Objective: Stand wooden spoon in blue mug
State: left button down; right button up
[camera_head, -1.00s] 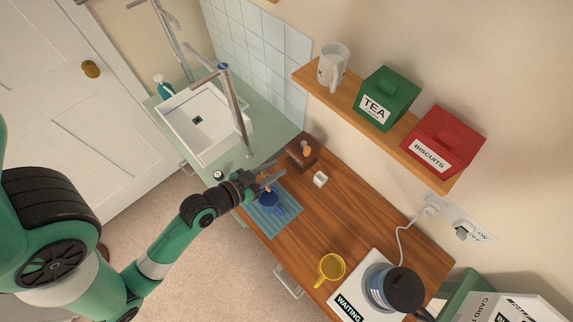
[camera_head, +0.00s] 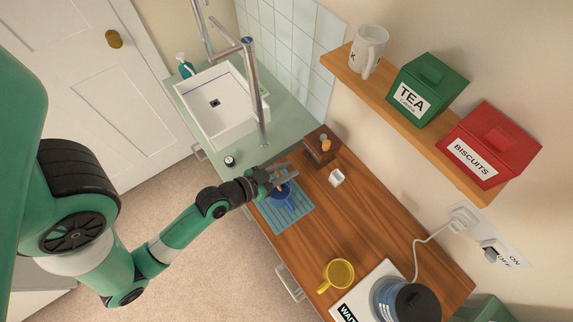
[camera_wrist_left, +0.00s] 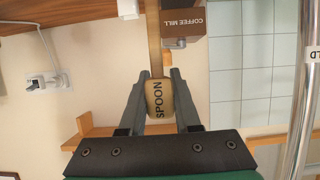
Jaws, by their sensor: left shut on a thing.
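The blue mug (camera_head: 283,200) stands on the blue striped mat (camera_head: 296,217) on the wooden counter. My left gripper (camera_head: 283,176) is right above the mug and partly covers it. In the left wrist view my left gripper (camera_wrist_left: 158,80) is shut on the wide end of the wooden spoon (camera_wrist_left: 158,97), which bears the word SPOON. The spoon's thin part (camera_wrist_left: 155,42) runs away from the fingers. The mug does not show in the wrist view, and in the head view I cannot tell whether the spoon's tip is inside it. My right gripper is out of view.
A brown coffee mill (camera_head: 321,146) and a small white pot (camera_head: 337,177) stand close behind the mat. A yellow mug (camera_head: 338,274) and a kettle (camera_head: 405,301) are farther right. The sink tap (camera_head: 255,95) rises at the left. Bare counter (camera_head: 340,220) lies between.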

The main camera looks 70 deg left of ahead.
pick_arm(q)
notch_tip(320, 180, down, 7)
jog(key=b, duration=0.4)
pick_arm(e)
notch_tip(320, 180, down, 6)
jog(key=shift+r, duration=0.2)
pick_arm(q)
jog(key=shift+r, duration=0.15)
jog(key=c, duration=0.5)
grip_release()
jog(key=shift+c, duration=0.2)
jog(key=shift+r, duration=0.1)
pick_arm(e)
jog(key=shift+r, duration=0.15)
